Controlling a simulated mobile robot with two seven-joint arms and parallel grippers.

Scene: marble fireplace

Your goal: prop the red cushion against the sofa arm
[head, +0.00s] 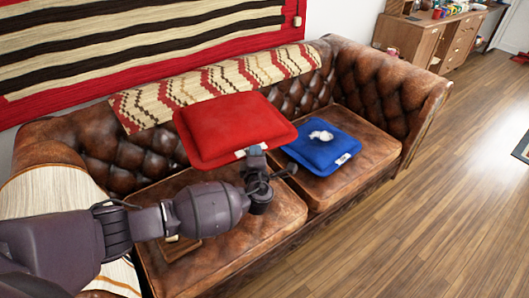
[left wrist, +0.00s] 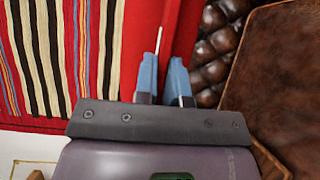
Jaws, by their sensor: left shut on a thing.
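The red cushion (head: 232,127) is held in the air over the middle of the brown leather sofa in the head view. My left gripper (head: 256,152) is shut on its near edge, close to a white tag. In the left wrist view the red cushion (left wrist: 160,40) shows edge-on between the blue fingertips of my left gripper (left wrist: 161,80). The sofa arm on the right (head: 428,108) is bare tufted leather. The left sofa arm (head: 45,140) is partly covered by a pale cloth. My right gripper is not in view.
A blue cushion (head: 325,145) with a small white thing (head: 321,135) on it lies on the right seat. A patterned throw (head: 215,85) hangs over the backrest. A small wooden piece (head: 180,248) lies on the left seat.

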